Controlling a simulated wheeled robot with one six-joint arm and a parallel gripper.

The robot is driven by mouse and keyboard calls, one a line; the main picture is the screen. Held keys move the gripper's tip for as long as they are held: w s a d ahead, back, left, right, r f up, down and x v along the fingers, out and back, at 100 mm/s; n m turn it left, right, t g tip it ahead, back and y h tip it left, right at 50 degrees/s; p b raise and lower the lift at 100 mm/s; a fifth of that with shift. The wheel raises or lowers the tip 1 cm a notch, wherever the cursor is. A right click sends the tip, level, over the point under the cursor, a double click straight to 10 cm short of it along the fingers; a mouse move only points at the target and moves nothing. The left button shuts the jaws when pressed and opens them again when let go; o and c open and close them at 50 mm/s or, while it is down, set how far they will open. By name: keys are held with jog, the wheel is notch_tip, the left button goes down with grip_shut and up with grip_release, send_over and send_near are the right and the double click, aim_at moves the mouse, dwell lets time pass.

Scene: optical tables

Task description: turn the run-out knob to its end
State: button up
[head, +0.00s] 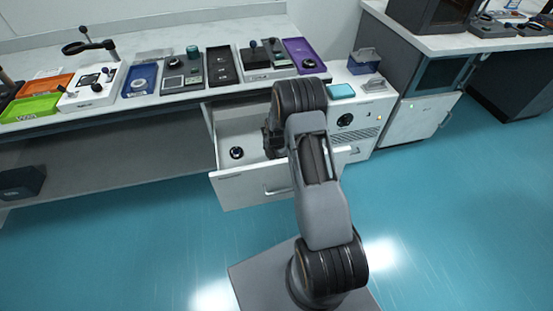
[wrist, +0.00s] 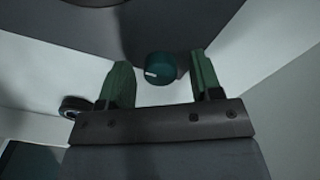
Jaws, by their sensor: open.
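In the wrist view, a dark teal round knob (wrist: 162,66) with a short white mark on its left side shows between and slightly beyond my two green fingers. My gripper (wrist: 160,72) is open, with one finger on each side of the knob. In the head view, my arm hides the knob and most of my gripper, which is down at the open white drawer (head: 240,187).
A black round piece (head: 236,152) lies in the drawer's left part; a similar black round piece (wrist: 75,105) shows left of my fingers. The bench (head: 240,25) behind carries trays and instruments. A white cabinet with a black dial (head: 345,120) stands right.

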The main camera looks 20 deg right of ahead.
jog(key=shift+c, duration=0.2)
jog(key=c, duration=0.9)
jog(key=shift+f, duration=0.1)
